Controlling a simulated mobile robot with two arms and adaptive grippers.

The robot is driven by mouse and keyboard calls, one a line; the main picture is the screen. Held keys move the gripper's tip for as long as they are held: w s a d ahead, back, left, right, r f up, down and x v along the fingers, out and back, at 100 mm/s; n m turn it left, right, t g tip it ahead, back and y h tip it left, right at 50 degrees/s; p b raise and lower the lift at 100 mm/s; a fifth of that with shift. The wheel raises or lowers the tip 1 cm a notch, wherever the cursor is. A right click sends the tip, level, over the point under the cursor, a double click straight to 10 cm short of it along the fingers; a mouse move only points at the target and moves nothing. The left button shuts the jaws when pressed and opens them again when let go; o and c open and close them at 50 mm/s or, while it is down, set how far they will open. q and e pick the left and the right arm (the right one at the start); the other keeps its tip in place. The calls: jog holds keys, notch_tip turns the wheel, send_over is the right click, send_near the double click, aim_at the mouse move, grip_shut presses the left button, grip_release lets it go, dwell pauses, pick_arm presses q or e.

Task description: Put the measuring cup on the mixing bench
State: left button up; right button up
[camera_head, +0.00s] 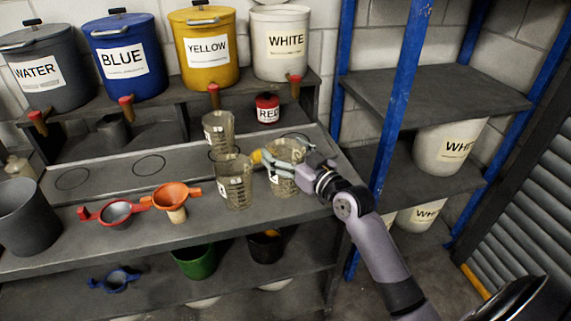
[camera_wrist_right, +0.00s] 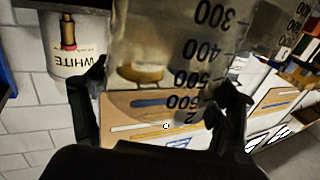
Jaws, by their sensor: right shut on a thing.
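My right gripper (camera_head: 281,160) is shut on a clear measuring cup (camera_head: 283,185) at the right end of the bench (camera_head: 150,241). In the right wrist view, the right gripper's fingers (camera_wrist_right: 162,88) stand on both sides of this cup (camera_wrist_right: 160,45), which has dark volume marks. I cannot tell whether its base touches the bench. A second clear measuring cup (camera_head: 234,188) stands just left of it, and a third (camera_head: 219,132) stands behind, on the raised ledge. My left gripper is not in view.
Orange (camera_head: 172,197) and red (camera_head: 116,212) funnel-like tools lie on the bench, with a grey bucket (camera_head: 26,222) at the left. Labelled paint containers (camera_head: 206,50) line the back shelf. A blue rack post (camera_head: 398,100) stands close to my right arm.

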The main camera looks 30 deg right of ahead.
notch_tip(320, 180, down, 4)
jog(key=shift+f, duration=0.15)
jog(key=shift+f+b, duration=0.1)
jog(key=shift+b, duration=0.2)
jog(key=o, duration=1.3)
jog(key=shift+s, duration=0.1)
jog(key=shift+s+d+b, duration=0.3)
jog(key=shift+s+b, duration=0.1)
jog(key=shift+s, duration=1.55)
jog(key=shift+s+d+b, duration=0.3)
jog(key=shift+s+b, duration=0.05)
jog(key=shift+s, duration=1.65)
jog(key=shift+s+d+b, duration=0.3)
jog(key=shift+s+b, duration=0.1)
jog(key=shift+s, duration=1.55)
